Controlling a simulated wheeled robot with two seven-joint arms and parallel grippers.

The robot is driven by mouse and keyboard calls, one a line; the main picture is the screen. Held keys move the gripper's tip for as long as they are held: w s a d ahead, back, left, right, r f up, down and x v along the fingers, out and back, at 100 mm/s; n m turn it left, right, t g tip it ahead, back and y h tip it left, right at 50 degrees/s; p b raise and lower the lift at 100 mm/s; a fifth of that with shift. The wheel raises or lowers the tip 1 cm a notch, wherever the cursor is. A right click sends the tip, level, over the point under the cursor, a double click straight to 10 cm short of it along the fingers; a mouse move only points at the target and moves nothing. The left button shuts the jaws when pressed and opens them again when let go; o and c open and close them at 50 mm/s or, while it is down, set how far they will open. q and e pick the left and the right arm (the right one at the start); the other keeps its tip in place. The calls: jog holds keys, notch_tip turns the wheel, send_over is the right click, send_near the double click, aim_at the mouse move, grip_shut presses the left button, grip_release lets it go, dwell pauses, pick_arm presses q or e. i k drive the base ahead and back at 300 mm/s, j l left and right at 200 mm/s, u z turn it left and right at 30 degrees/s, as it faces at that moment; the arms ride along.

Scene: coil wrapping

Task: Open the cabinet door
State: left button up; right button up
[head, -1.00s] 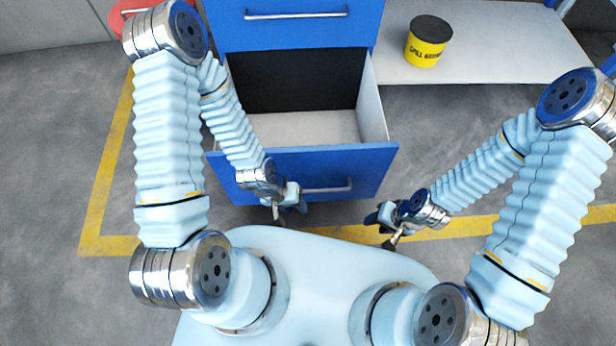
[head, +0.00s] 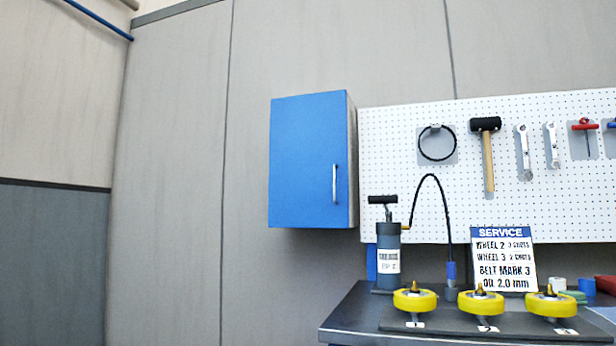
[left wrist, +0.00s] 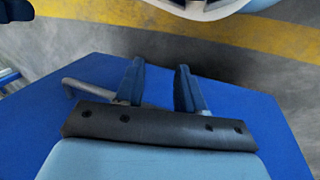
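The cabinet (head: 352,165) hangs on the wall left of the pegboard in the head view. Its blue door (head: 303,160) is shut, with a vertical silver handle (head: 335,184) near its right edge. Neither gripper shows in the head view. In the left wrist view my left gripper (left wrist: 158,88) is open, its two blue fingers apart with nothing between them. My right gripper is not in view.
A dark bench (head: 345,318) stands at lower right, bearing a pump (head: 388,255), several yellow wheels and a service sign (head: 503,258). Tools hang on the pegboard (head: 400,130). The wall left of the cabinet is bare.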

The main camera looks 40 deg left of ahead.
aim_at(309, 178)
jog(key=k+j+z, duration=0.15)
jog(key=j+z, duration=0.2)
jog(key=z, duration=0.15)
jog(key=k+j+z, duration=0.2)
jog(key=z, duration=0.3)
jog(key=k+j+z, duration=0.25)
jog(key=z, duration=0.2)
jog(key=k+j+z, duration=0.15)
jog(key=z, duration=0.35)
jog(key=k+z, duration=0.35)
jog(key=z, duration=0.15)
jog(key=k+j+z, duration=0.2)
jog(key=k+z, duration=0.95)
jog(key=k, duration=0.15)
jog(key=i+l, duration=0.05)
